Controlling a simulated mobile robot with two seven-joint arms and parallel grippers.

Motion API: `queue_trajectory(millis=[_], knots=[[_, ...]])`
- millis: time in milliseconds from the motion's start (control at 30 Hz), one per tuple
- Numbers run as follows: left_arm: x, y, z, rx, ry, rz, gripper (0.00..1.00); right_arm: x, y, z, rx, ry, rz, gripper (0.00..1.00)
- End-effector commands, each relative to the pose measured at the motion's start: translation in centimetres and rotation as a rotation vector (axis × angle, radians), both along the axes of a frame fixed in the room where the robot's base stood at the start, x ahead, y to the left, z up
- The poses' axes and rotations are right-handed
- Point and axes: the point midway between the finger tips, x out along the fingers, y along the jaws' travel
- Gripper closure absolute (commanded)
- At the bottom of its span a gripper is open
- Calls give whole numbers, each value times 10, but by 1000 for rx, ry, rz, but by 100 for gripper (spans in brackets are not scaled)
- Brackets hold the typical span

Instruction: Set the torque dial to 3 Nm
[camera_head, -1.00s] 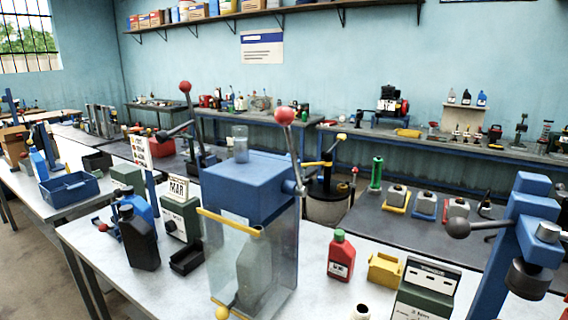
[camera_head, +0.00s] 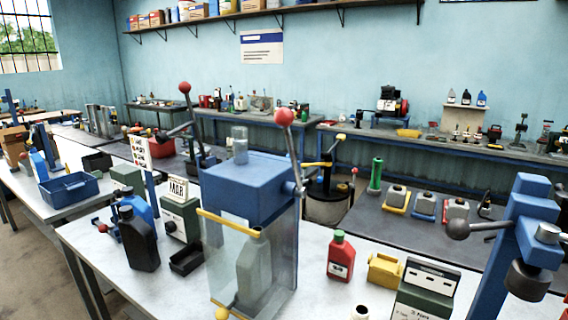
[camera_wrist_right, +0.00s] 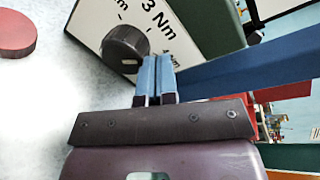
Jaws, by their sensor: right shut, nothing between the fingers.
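The torque dial (camera_wrist_right: 124,48) is a dark round knob on a white face in the right wrist view. The label "3 Nm" (camera_wrist_right: 159,21) is printed beside it, with short tick marks around the knob; I cannot make out where its pointer stands. My right gripper (camera_wrist_right: 155,62) is shut and empty, its blue fingertips close beside the knob's edge; I cannot tell whether they touch it. In the head view the green and white dial unit (camera_head: 427,289) is at the bottom edge, its dial cut off. My left gripper is out of view.
A blue press (camera_head: 510,235) stands right of the dial unit, and a yellow holder (camera_head: 384,270) and a red bottle (camera_head: 340,257) stand left of it. In the right wrist view a red disc (camera_wrist_right: 15,34) lies on the bench and a blue beam (camera_wrist_right: 255,65) runs right of the fingers.

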Motion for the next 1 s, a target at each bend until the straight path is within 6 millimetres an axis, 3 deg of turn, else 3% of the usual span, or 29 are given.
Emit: queue_trajectory(millis=[1000], knots=[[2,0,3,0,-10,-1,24,1,4,-4,0,2,0,100]])
